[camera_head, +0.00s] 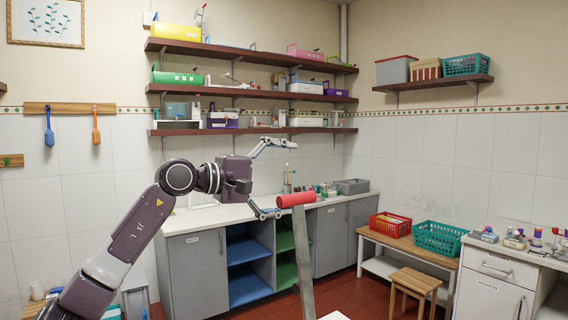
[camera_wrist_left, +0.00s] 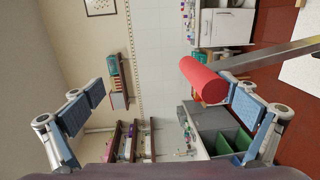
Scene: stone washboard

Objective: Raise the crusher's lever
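The crusher's lever is a grey flat bar (camera_head: 303,260) that stands nearly upright, with a red cylindrical handle (camera_head: 296,199) at its top. A white piece at the bottom edge (camera_head: 336,316) may be part of the crusher; the rest is cut off. My left gripper (camera_head: 272,178) is wide open and empty, with its fingers one above the other. The handle is close to the lower fingertip. In the left wrist view the red handle (camera_wrist_left: 204,80) shows between the open fingers (camera_wrist_left: 168,95), near the right one. I cannot tell if they touch. My right gripper is out of view.
A counter (camera_head: 230,213) with grey cabinets and open blue and green shelves runs along the back wall. A low wooden bench holds a red basket (camera_head: 390,225) and a teal basket (camera_head: 440,237). A stool (camera_head: 414,282) stands before it. Red floor is free between.

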